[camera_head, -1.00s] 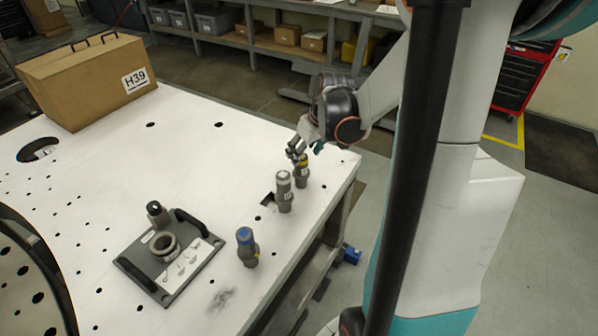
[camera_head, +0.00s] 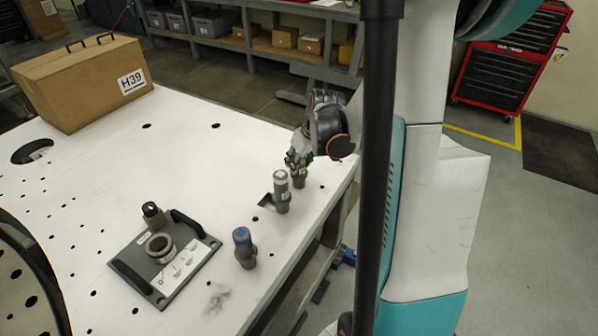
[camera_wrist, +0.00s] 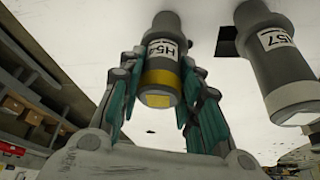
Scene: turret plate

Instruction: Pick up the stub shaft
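Three grey cylindrical shafts stand in a row along the table's right edge. The yellow-banded one (camera_head: 299,181) is farthest back, its top hidden by my gripper in the head view. In the wrist view this shaft (camera_wrist: 162,72), labelled H54, lies between my gripper's fingers. My gripper (camera_head: 297,162) is over its top; its teal-padded fingers (camera_wrist: 162,85) are spread on either side, with small gaps visible near the yellow end. The white-topped shaft (camera_head: 281,192) stands just in front and also shows in the wrist view (camera_wrist: 275,60). The blue-topped shaft (camera_head: 244,248) is nearest the head camera.
A dark plate (camera_head: 133,258) with two handles, a ring and a small post lies left of the shafts. A cardboard box (camera_head: 83,85) marked H39 stands at the back left. The white table (camera_head: 190,165) has holes; its middle is clear.

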